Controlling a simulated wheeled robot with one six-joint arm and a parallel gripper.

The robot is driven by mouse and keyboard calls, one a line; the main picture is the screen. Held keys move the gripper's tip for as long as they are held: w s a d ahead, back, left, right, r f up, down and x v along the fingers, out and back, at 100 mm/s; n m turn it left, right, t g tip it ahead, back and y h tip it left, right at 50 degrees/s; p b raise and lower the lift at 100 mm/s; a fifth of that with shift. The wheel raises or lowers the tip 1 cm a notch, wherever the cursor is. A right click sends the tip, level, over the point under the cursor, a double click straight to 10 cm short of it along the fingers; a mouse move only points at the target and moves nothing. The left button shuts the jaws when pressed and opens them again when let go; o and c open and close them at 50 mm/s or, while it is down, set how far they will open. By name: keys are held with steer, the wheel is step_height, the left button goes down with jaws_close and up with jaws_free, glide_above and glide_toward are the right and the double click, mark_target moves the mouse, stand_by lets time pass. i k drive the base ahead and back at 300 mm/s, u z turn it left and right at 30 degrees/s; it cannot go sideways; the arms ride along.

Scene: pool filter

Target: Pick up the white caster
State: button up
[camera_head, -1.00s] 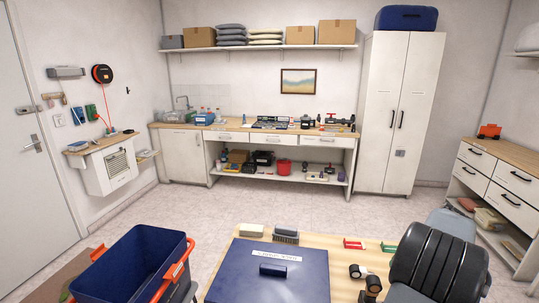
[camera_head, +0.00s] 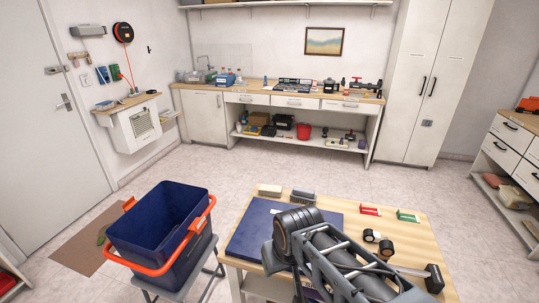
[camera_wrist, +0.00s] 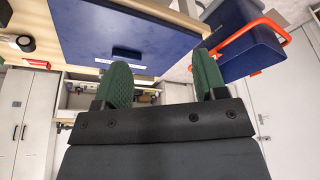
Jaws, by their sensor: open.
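I see no caster that is clearly white. Two small wheel-like pieces, dark with pale centres, lie on the wooden table; one is the dark wheel (camera_head: 371,235) right of my arm, the other the dark wheel (camera_head: 386,248) just beside it. A dark round piece with a pale centre (camera_wrist: 25,43) also shows at the left of the wrist view. My gripper (camera_wrist: 162,60) has two green fingers spread wide, open with nothing between them. In the head view my arm hides the gripper and part of the table.
Brushes (camera_head: 302,196), red (camera_head: 370,210) and green (camera_head: 408,215) brackets and a mallet (camera_head: 434,278) also lie there. A blue bin (camera_head: 160,230) with orange handles stands left. Floor behind is clear.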

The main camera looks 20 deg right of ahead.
mark_target(369, 235)
steer(key=k, duration=0.5)
steer(key=z, duration=1.4)
steer(key=i, duration=0.3)
steer(key=u, duration=1.45)
steer(key=k, duration=0.2)
steer(key=z, duration=0.95)
steer(key=i, duration=0.45)
steer(key=u, duration=0.05)
